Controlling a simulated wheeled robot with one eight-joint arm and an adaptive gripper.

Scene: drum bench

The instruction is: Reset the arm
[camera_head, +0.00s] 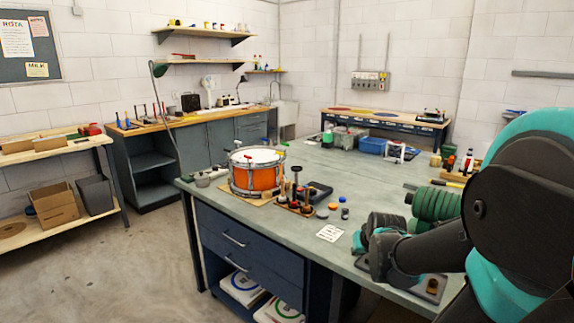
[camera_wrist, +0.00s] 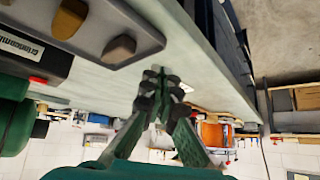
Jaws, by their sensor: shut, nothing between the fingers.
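My gripper (camera_wrist: 160,85) shows in the wrist view, with its dark green fingers brought together and nothing between them. It is in the air by the edge of the grey-green bench top (camera_wrist: 205,55), close to a grey tray (camera_wrist: 150,42) with brown pieces. In the head view my teal and black arm is bent low at the right over the bench (camera_head: 330,185), and I cannot make out the fingertips there. An orange drum (camera_head: 255,176) with a white head stands on the bench; it also shows in the wrist view (camera_wrist: 212,133).
A rack of dark-topped tools (camera_head: 294,207) stands beside the drum. A white card (camera_head: 330,233) lies near the bench's front edge. A blue bin (camera_head: 371,146) is at the back. In the wrist view a dark labelled box (camera_wrist: 30,52) is close on the left. Open floor (camera_head: 140,265) lies left.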

